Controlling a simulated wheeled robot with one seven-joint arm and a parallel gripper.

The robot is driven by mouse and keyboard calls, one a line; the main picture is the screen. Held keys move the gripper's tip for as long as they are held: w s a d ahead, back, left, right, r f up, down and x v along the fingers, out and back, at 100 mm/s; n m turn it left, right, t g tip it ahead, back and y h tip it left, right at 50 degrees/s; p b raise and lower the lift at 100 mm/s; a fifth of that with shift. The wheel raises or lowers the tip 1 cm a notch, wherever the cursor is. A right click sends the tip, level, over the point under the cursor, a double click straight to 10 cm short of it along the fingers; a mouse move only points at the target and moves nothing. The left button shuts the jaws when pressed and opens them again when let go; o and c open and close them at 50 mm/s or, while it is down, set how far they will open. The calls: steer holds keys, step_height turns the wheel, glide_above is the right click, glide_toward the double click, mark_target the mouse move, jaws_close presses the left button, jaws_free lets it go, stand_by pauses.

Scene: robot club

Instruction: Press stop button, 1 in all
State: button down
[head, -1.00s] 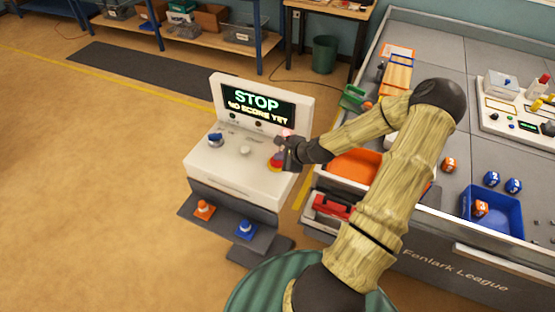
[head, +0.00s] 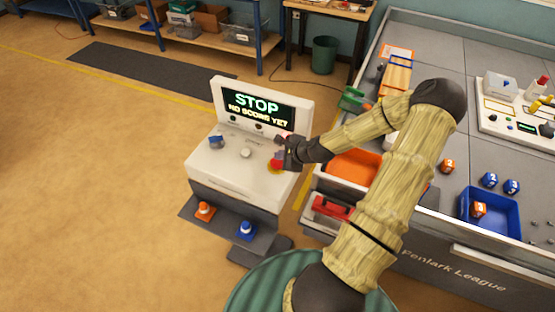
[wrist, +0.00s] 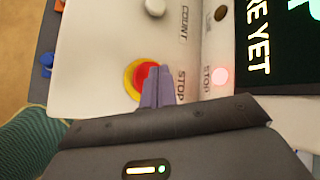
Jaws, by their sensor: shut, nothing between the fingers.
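The red stop button (wrist: 145,78) with a yellow ring sits on the white console (head: 233,180), next to a printed STOP label. In the head view the button (head: 277,163) is partly covered by my gripper (head: 280,152). In the wrist view my gripper's fingers (wrist: 156,82) are shut and empty, with their tips over the right part of the button. I cannot tell whether they touch it. A pink-red lamp (wrist: 220,76) glows beside a second STOP label. The console's screen (head: 258,106) reads "STOP" and "NO SCORE YET".
A grey table (head: 440,190) with an orange tray and a blue bin (head: 508,219) stands close on the right. Floor on the left is clear.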

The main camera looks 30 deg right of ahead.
mark_target(280, 164)
steer(key=shift+r, duration=0.1)
step_height(280, 164, up, 5)
steer(key=p, duration=0.4)
stand_by(0.4)
stand_by(0.7)
steer(key=shift+a, duration=0.2)
steer(key=s+a+n+g+h+b, duration=0.1)
steer(key=s+a+n+g+b, duration=0.1)
steer(key=s+a+n+g, duration=0.55)
steer(key=s+a+r+n+t+h+b, duration=0.1)
steer(key=s+a+r+n+h+b, duration=0.1)
steer(key=s+a+r+n, duration=0.6)
step_height(280, 164, up, 3)
steer(key=s+n, duration=0.2)
steer(key=n, duration=0.5)
steer(key=shift+b, duration=0.4)
